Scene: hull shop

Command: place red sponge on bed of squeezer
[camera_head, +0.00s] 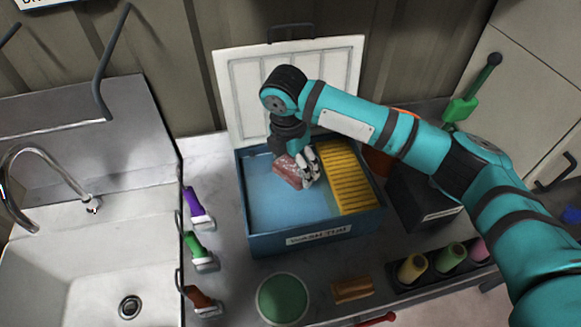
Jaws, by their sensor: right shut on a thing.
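The red sponge (289,171) is a pinkish-red block, seen inside the blue wash tub (320,236). My right gripper (303,171) is shut on the sponge and points down into the tub, left of the squeezer. Its fingers cover the sponge's right side. The squeezer's bed (349,182) is a yellow ridged panel along the tub's right side. The sponge is to the left of the bed, over the light blue part; I cannot tell its exact height. My left gripper is not in view.
The tub's white lid (247,85) stands open behind it. A sink (65,275) is at left, with purple, green and red handled tools along its edge. A green-topped round container (282,299), a brown block (351,290) and a rack of coloured rolls (450,257) stand in front.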

